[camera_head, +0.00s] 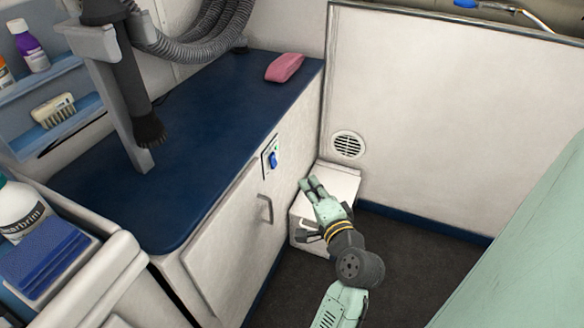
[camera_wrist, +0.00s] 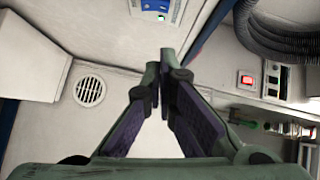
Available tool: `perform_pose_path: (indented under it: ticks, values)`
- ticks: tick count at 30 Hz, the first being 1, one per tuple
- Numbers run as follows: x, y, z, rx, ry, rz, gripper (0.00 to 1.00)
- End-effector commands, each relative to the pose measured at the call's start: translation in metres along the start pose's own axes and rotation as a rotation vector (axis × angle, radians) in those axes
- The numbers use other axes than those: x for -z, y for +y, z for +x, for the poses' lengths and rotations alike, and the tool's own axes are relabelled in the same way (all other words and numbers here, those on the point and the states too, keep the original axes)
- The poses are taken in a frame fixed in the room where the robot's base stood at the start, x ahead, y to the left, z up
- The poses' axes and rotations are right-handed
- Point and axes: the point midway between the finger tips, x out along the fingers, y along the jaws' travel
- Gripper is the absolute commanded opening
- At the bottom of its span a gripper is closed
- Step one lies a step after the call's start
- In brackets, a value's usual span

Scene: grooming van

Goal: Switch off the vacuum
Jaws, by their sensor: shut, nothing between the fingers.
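The vacuum's grey ribbed hose (camera_head: 195,35) runs along the back wall in the head view, and a dark hose (camera_wrist: 280,35) shows in the wrist view. A small plate with a blue rocker switch (camera_head: 272,159) is on the white cabinet front; a blue-and-white switch plate (camera_wrist: 158,10) shows at the wrist view's top edge. A red switch (camera_wrist: 246,79) on a pale plate is at the wrist view's right. Which switch serves the vacuum is unclear. My gripper (camera_head: 308,185) is shut and empty, right of and below the blue switch, apart from it; its fingertips (camera_wrist: 160,62) meet.
A white box (camera_head: 340,182) stands behind my gripper, below a round vent (camera_head: 348,145). The cabinet handle (camera_head: 265,208) juts out left of my gripper. A pink object (camera_head: 284,67) lies on the blue countertop (camera_head: 215,120). Dark floor (camera_head: 410,245) is clear at right.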

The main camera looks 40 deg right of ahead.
Motion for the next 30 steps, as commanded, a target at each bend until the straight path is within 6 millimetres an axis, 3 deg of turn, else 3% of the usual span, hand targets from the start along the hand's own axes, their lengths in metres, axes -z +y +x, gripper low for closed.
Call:
perform_pose_path:
  ticks: [1, 4, 17, 23, 30]
  values:
    - [0.0, 0.013, -0.007, -0.009, -0.011, 0.035, 0.0]
    - [-0.001, 0.023, -0.014, -0.015, -0.03, 0.079, 0.0]
    - [-0.002, 0.024, -0.014, -0.016, -0.036, 0.091, 0.0]
    - [-0.003, 0.023, 0.009, -0.015, -0.038, 0.09, 0.0]
    - [-0.004, 0.023, 0.06, -0.015, -0.039, 0.09, 0.0]
